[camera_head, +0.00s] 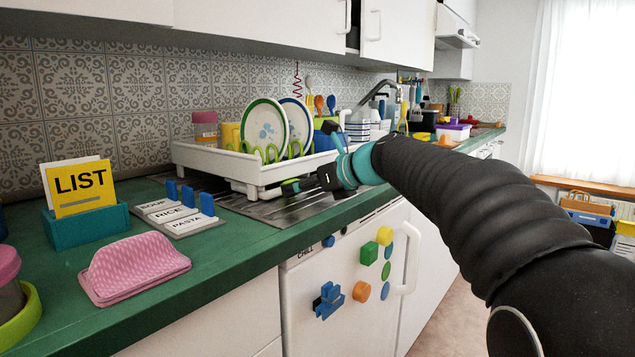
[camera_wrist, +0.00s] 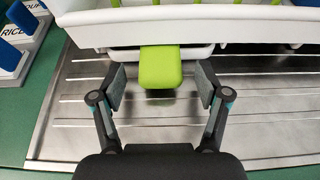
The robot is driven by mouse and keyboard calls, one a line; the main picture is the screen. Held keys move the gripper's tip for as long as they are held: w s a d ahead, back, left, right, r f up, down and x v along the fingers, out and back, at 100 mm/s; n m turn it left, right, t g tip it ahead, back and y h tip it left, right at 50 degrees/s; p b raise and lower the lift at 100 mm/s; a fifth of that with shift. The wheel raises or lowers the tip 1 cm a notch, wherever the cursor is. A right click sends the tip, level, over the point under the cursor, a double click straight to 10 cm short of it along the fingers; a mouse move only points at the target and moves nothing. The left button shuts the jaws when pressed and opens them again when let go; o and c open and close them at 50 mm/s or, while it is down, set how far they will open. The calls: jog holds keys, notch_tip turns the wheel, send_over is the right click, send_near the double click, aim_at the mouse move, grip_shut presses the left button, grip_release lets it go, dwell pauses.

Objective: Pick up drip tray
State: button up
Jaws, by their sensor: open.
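The drip tray shows in the wrist view as a white shallow edge (camera_wrist: 122,56) under the dish rack, with a lime-green tab (camera_wrist: 160,68) sticking out toward me. Most of the tray is hidden beneath the white dish rack (camera_wrist: 235,28). My gripper (camera_wrist: 162,86) is open, with one finger on each side of the green tab and a gap on both sides. In the head view my gripper (camera_head: 304,184) is low at the rack's front right, over the metal drainboard, and partly hides the tab.
The dish rack (camera_head: 225,160) holds plates and stands on the ribbed metal drainboard (camera_head: 262,208). The faucet (camera_head: 378,92) stands behind my arm.

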jog(key=shift+w+a+f, duration=0.2)
jog(key=shift+w+a, duration=0.1)
jog(key=shift+a, duration=0.05)
